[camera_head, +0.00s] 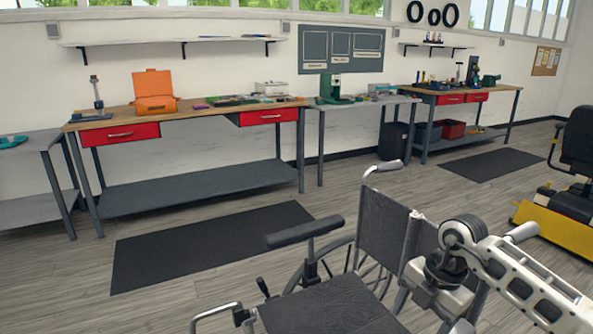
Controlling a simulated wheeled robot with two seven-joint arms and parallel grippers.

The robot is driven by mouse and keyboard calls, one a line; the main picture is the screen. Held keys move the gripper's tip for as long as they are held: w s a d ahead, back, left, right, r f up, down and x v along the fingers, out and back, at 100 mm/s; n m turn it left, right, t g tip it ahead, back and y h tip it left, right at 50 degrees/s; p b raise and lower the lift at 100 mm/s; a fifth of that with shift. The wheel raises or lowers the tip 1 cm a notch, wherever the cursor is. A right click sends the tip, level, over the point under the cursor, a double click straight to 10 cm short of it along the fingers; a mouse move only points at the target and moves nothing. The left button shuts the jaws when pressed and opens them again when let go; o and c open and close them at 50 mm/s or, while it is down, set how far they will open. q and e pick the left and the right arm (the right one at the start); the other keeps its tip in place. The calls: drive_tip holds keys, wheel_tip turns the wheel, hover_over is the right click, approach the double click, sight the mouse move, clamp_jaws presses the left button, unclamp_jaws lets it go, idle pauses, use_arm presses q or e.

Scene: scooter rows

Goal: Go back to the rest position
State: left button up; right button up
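A wheelchair (335,300) with a black seat, black backrest and grey push handles stands in the foreground, right of the middle. My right arm (520,275) comes in from the right, and its hand end (437,290) is low beside the wheelchair's backrest. I cannot make out its fingertips or whether they hold anything. It overlaps the wheelchair in the picture, and I cannot tell if they touch. My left arm and gripper are not in view.
A long workbench (190,118) with red drawers and an orange case (154,90) stands along the wall, with more benches on both sides. Black mats (205,245) lie on the open wooden floor. A yellow-based machine or vehicle (560,225) stands at the right edge.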

drive_tip(key=s+a+f+n+y, duration=0.1)
drive_tip(key=s+a+y, duration=0.15)
drive_tip(key=a, duration=0.35)
drive_tip(key=s+a+f+n+y, duration=0.1)
drive_tip(key=s+a+n+y, duration=0.1)
drive_tip(key=a+y, duration=0.3)
drive_tip(key=s+a+r+m+t+y, duration=0.2)
drive_tip(key=a+r+t+y, duration=0.15)
drive_tip(key=a, duration=0.25)
drive_tip(key=s+a+r+m+t+y, duration=0.1)
drive_tip(key=a+r+m+t+y, duration=0.25)
drive_tip(key=a+y, duration=0.2)
drive_tip(key=w+d+f+m+t+h, duration=0.1)
drive_tip(key=d+f+m+t+h, duration=0.1)
drive_tip(key=d+m+t+h, duration=0.6)
drive_tip(key=s+d+f+m+g+h, duration=0.3)
drive_tip(key=s+f+m+h, duration=0.4)
drive_tip(key=s+f+m, duration=0.4)
wheel_tip(320, 180, down, 4)
drive_tip(key=shift+r+g, duration=0.25)
drive_tip(key=shift+g, duration=0.35)
drive_tip(key=shift+s+h, duration=0.1)
drive_tip(key=shift+h, duration=0.15)
